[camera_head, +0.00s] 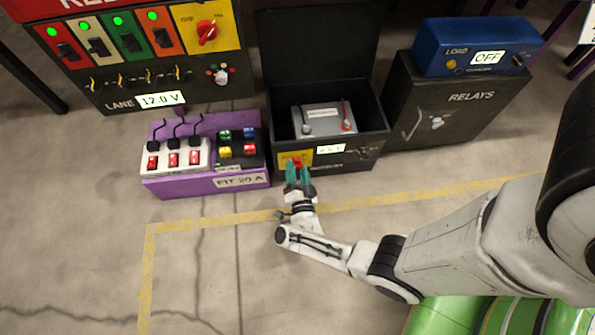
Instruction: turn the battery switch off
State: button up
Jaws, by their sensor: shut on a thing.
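The battery box (357,157) is a black open case with a grey battery (322,119) inside. On the left of its front is a yellow plate (285,158) with a red switch knob (297,161). My gripper (298,167) has teal fingers and reaches the front of the box from below in the picture. Its fingers are shut on the red knob, of which only a little shows between them. The knob's exact angle is hard to tell. A small white display with unclear text sits right of the plate.
A purple fuse stand (206,185) is close on the left. A dark relay cabinet (459,108) with a blue load box (475,45) reading OFF stands on the right. The lane panel (140,99) behind reads 12.0 V. Floor in front is clear, with yellow lines.

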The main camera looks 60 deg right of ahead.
jog(key=shift+f, duration=0.1)
jog(key=o, duration=1)
jog(key=shift+o, duration=0.2)
jog(key=p+v, duration=0.1)
jog(key=v, duration=1)
jog(key=shift+p, duration=0.3)
jog(key=shift+d, duration=0.1)
